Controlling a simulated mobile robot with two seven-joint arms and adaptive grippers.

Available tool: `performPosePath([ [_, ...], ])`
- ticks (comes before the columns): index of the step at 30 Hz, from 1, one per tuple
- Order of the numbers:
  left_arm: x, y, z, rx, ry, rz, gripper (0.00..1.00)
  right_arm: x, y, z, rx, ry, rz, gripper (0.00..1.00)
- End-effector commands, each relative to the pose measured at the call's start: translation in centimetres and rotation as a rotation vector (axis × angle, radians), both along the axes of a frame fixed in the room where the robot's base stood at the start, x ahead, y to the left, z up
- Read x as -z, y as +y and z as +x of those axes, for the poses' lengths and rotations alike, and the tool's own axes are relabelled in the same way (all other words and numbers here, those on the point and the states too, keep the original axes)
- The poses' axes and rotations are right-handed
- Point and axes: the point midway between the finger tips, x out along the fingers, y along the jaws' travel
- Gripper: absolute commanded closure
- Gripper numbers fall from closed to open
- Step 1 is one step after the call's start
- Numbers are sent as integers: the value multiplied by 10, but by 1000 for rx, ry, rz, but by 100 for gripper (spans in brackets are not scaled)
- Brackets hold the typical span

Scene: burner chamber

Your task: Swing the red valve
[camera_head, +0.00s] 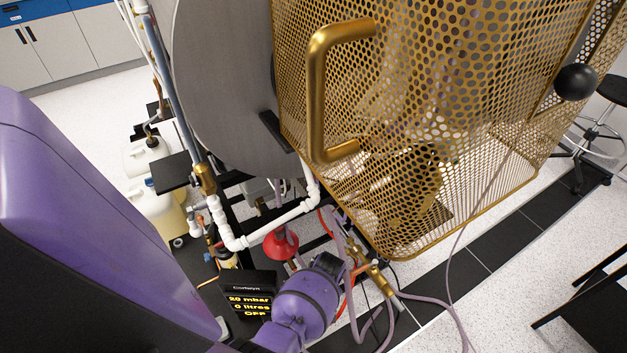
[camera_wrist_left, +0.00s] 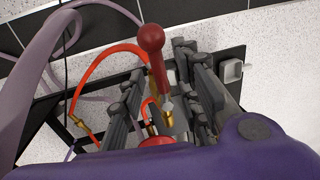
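The red valve handle (camera_wrist_left: 151,40) has a round ball end and a tapering shaft that runs down to a brass fitting (camera_wrist_left: 168,115) in the left wrist view. My left gripper (camera_wrist_left: 160,62) is open, with one dark finger on each side of the handle. I see gaps between the handle and the fingers, so it does not look clamped. In the head view my purple left wrist (camera_head: 303,303) is low in the middle, and its fingers and the valve handle are hard to make out. My right gripper is not in view.
A gold perforated cage (camera_head: 430,110) with a thick handle (camera_head: 318,90) stands above. White pipe (camera_head: 270,232), a red cone-shaped part (camera_head: 281,244), a display reading OFF (camera_head: 248,303) and brass fittings with hoses (camera_head: 375,275) crowd the wrist. Orange hose (camera_wrist_left: 90,68) runs beside the fingers.

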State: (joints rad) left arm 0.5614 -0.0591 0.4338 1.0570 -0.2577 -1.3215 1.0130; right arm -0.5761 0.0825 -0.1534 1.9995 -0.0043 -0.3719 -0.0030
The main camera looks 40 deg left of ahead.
Motion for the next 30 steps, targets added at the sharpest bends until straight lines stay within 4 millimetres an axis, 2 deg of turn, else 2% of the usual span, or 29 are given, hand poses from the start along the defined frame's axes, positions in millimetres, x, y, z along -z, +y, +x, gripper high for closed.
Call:
performPosePath([
  [6,6,0,0,0,-2,0,69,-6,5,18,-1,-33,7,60],
  [10,5,0,0,0,-3,0,69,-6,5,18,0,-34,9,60],
  [18,5,0,0,1,-2,0,100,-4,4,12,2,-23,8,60],
  [26,5,0,0,-2,-1,0,100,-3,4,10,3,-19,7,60],
  [30,5,-1,5,-89,-1,-1,100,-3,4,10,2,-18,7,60],
])
